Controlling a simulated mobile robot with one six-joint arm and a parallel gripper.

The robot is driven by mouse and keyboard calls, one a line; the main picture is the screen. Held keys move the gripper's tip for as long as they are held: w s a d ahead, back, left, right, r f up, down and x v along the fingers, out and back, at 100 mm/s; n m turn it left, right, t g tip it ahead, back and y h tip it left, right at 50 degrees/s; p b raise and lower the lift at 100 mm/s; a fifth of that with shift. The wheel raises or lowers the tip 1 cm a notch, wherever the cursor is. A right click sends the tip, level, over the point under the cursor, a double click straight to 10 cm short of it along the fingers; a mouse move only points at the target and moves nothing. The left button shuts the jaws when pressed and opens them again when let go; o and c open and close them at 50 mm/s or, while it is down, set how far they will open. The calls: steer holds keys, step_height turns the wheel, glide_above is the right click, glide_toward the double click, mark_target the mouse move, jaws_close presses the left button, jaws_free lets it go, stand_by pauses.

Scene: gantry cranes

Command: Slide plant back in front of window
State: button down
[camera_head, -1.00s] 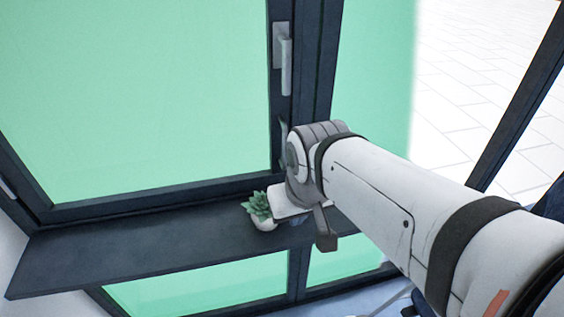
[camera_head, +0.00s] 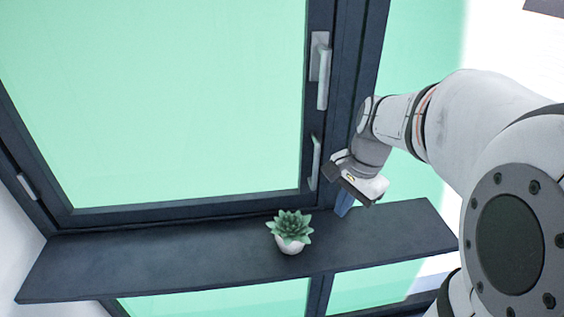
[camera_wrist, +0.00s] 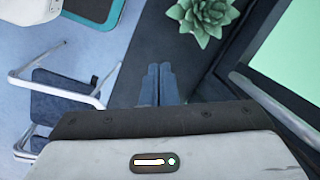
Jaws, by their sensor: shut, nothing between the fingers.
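The plant, a green succulent in a small white pot (camera_head: 290,232), stands upright on the dark sill (camera_head: 150,262) in front of the window (camera_head: 160,100). It also shows at the top of the wrist view (camera_wrist: 203,18). My gripper (camera_head: 343,208) is to the right of the plant, above the right part of the sill, apart from the pot. In the wrist view its two blue fingers (camera_wrist: 158,84) are together with nothing between them. The fingers are partly hidden by the gripper body in the head view.
The window has a handle (camera_head: 322,75) on its right frame and a long vertical bar (camera_head: 315,163) below, near my gripper. The sill left of the plant is clear. A chair with a light metal frame (camera_wrist: 65,90) stands below the sill in the wrist view.

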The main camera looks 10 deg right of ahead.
mark_target(291, 231)
steer(key=w+d+f+m+y+b, duration=0.1)
steer(key=w+d+f+m+y, duration=0.1)
steer(key=w+d+f+m, duration=0.25)
steer(key=shift+m+g, duration=0.4)
steer(key=shift+m, duration=0.55)
steer(key=x, duration=0.6)
steer(key=a+x, duration=0.1)
steer(key=x, duration=0.2)
steer(key=shift+w+a+f, duration=0.1)
steer(key=shift+w+f, duration=0.1)
steer(key=a+p, duration=0.1)
steer(key=a, duration=0.2)
steer(key=shift+a+r, duration=0.1)
steer(key=shift+a, duration=0.4)
steer(key=shift+w, duration=0.1)
